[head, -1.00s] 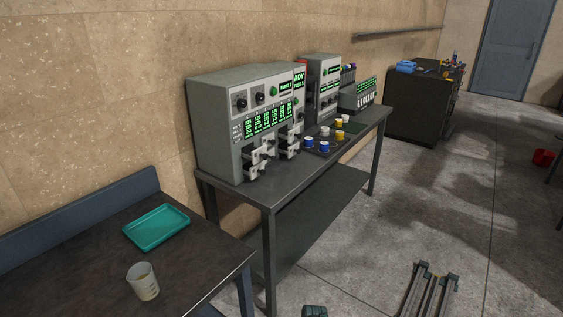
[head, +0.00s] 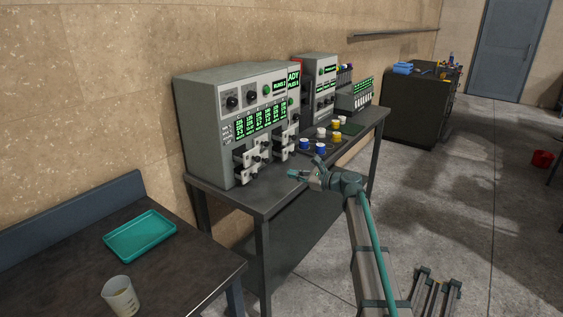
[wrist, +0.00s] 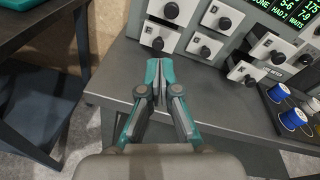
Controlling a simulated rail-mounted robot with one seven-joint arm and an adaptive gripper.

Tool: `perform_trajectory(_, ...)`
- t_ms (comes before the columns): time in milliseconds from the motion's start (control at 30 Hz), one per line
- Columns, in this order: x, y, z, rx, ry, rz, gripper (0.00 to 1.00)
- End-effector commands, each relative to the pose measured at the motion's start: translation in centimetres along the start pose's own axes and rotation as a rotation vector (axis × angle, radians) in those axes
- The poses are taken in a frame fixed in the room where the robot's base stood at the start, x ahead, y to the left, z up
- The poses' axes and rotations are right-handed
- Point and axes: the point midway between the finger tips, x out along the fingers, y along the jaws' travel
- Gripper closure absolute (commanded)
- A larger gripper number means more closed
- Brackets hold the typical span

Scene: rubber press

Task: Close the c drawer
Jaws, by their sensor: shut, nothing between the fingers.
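A grey press unit (head: 208,142) stands on the dark bench, with small white-fronted drawers low on its face. In the head view, a left group of drawer fronts (head: 246,158) and a right group (head: 283,151) stick out. In the wrist view, one front (wrist: 244,74) and another above it (wrist: 271,50) project at the right; a further front (wrist: 205,47) is nearer the middle.
Blue, white and yellow spools (head: 320,147) stand on the bench right of the drawers. A second unit (head: 318,88) is behind them. A left table (head: 190,263) holds a teal tray (head: 141,235) and a beaker (head: 120,296). The bench front (head: 262,199) is bare.

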Motion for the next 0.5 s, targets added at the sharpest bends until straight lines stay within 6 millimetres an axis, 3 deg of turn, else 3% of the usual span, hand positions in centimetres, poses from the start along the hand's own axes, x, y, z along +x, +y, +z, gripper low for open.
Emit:
perform_trajectory(200,0.2,-1.2,1.5,0.306,-0.091,-0.032,1.0)
perform_trajectory(500,1.9,-1.4,1.6,0.368,-0.088,-0.028,1.0)
